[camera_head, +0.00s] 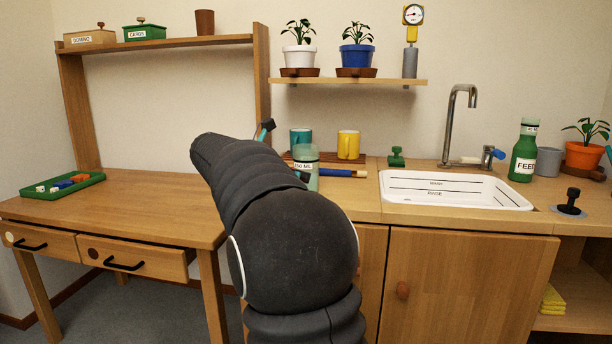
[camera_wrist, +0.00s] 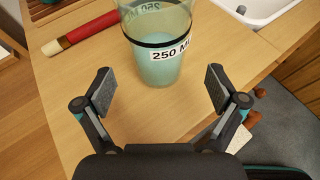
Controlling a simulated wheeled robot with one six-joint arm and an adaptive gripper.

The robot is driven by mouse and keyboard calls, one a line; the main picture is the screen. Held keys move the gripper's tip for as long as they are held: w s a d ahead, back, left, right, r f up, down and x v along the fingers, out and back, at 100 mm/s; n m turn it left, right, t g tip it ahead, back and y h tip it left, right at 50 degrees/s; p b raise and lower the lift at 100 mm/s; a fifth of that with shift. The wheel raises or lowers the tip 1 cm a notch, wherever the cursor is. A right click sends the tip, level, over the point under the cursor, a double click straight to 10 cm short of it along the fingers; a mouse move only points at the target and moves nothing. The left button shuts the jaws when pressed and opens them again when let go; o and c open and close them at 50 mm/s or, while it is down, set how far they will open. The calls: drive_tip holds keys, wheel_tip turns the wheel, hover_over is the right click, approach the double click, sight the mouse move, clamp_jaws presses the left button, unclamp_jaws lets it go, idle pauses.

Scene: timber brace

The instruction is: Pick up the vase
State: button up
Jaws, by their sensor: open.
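A clear beaker-like vessel marked "250 ML" (camera_head: 305,168), with a pale green-blue content or tint and a dark band, stands upright on the counter; it is the likeliest vase, though nothing names it so. In the wrist view the vessel (camera_wrist: 160,55) is just ahead of my gripper (camera_wrist: 160,90). My gripper is open and empty, one finger towards each side of the vessel, with bare counter between them. In the head view my arm hides the gripper and part of the vessel. A brown tapered pot (camera_head: 205,22) stands on the high left shelf.
A red cylinder with a pale end (camera_wrist: 80,32) lies left of the vessel. Teal (camera_head: 301,137) and yellow (camera_head: 348,145) mugs stand behind it. The desk (camera_head: 120,205) is mostly clear.

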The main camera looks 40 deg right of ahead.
sight(307, 159)
drive_tip(key=shift+b+x, duration=0.4)
drive_tip(key=shift+x, duration=2.7)
drive_tip(key=shift+w+r, duration=0.1)
drive_tip(key=shift+r, duration=0.1)
drive_tip(key=c, duration=1.5)
drive_tip(key=shift+r, duration=0.15)
drive_tip(key=shift+r+p, duration=0.3)
drive_tip(key=shift+r, duration=0.3)
wheel_tip(307, 159, up, 3)
drive_tip(key=shift+f+p, duration=0.1)
drive_tip(key=shift+p, duration=0.4)
drive_tip(key=s+d+r, duration=0.1)
drive_tip(key=s+r, duration=0.1)
drive_tip(key=s, duration=0.1)
drive_tip(key=s+d+r, duration=0.1)
drive_tip(key=s+r, duration=0.1)
drive_tip(key=s, duration=0.2)
drive_tip(key=s+d+r+p, duration=0.1)
drive_tip(key=s+r, duration=0.1)
drive_tip(key=s, duration=0.2)
drive_tip(key=shift+d+r, duration=0.35)
